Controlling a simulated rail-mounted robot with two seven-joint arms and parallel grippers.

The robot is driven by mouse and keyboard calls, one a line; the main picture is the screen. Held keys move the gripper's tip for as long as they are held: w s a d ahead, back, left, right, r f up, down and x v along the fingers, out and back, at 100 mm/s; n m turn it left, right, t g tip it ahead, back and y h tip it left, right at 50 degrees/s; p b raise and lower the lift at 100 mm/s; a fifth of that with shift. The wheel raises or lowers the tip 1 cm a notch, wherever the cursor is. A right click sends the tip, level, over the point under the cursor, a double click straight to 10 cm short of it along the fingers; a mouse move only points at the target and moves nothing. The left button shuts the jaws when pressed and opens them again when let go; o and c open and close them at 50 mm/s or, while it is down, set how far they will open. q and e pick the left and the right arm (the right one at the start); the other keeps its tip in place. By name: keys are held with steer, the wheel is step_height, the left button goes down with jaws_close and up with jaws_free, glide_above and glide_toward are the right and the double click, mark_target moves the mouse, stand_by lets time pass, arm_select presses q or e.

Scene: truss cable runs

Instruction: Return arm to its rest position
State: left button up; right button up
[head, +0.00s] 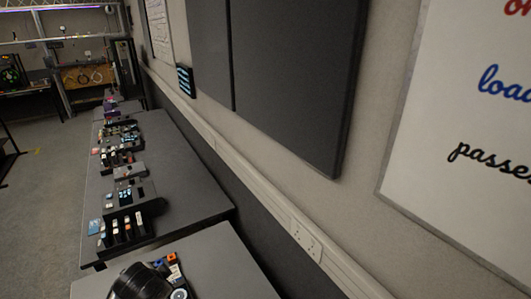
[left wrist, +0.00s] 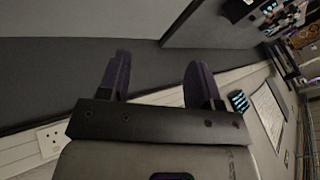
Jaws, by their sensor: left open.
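My left gripper (left wrist: 158,80) shows in the left wrist view, with two dark purple fingers set wide apart and nothing between them. Past the fingers are a dark grey panel or bench surface and the pale wall trunking. In the head view neither gripper can be made out. My right gripper shows in no view. No truss cable is visible in either gripper.
Dark benches (head: 185,170) run along the wall, with racks of small parts (head: 122,225) on them. A black spool (head: 140,282) stands on the nearest bench. Dark wall panels (head: 290,75) and a whiteboard (head: 450,150) hang at right. Open floor (head: 45,215) lies at left.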

arm_select(q)
steer(key=s+d+r+n+t+h, duration=0.1)
steer(key=s+d+r+t, duration=0.15)
steer(key=s, duration=0.25)
steer(key=s+d+r+n+t, duration=0.1)
steer(key=s+d, duration=0.3)
steer(key=s, duration=0.2)
steer(key=s+f+n+g, duration=0.1)
steer(key=s+f+g, duration=0.1)
steer(key=s+f, duration=0.55)
steer(key=s+f+n+g+h, duration=0.15)
steer(key=s+f, duration=0.25)
steer(key=s, duration=0.6)
steer(key=s+f+n+g, duration=0.1)
steer(key=s+f+g, duration=0.2)
steer(key=s+f, duration=0.4)
step_height(320, 180, up, 18)
steer(key=s+p, duration=0.1)
steer(key=p, duration=1.6)
steer(key=shift+d+r, duration=0.2)
steer(key=shift+d, duration=0.2)
steer(key=shift+s, duration=0.1)
